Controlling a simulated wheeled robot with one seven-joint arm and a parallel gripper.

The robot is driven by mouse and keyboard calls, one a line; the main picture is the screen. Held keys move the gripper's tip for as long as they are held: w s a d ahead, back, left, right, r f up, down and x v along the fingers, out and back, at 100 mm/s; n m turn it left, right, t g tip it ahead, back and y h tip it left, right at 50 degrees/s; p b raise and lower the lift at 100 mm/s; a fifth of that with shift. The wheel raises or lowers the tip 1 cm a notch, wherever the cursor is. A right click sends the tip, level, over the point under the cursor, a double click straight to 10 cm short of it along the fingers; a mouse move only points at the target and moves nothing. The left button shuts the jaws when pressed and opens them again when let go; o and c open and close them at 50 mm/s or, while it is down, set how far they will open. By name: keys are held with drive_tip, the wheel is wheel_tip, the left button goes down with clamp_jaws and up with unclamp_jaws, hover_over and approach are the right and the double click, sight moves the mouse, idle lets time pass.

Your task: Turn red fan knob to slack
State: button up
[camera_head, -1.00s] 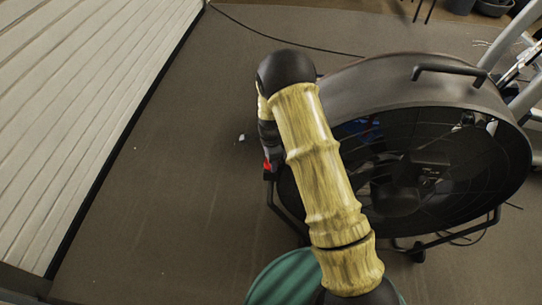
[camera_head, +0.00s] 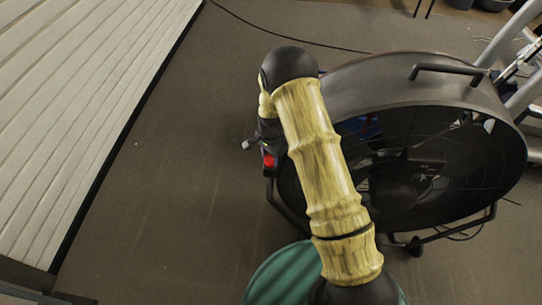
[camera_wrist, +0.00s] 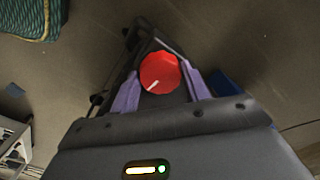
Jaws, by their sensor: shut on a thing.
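The red fan knob (camera_wrist: 158,73) is round with a white pointer mark, which points to the lower left in the wrist view. It also shows as a small red spot in the head view (camera_head: 268,161). My gripper (camera_wrist: 160,82) has one purple finger on each side of the knob and is shut on it. The large black drum fan (camera_head: 430,92) stands on the floor in the head view, right of my arm. My arm hides part of its left side, and my wrist is beside that side.
A grey slatted surface (camera_head: 90,90) fills the left of the head view. A green rounded thing (camera_head: 275,275) is at the bottom. A dark cable (camera_head: 290,45) lies on the floor behind. Open floor (camera_head: 180,190) lies left of the fan.

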drive_tip(key=o, duration=0.7)
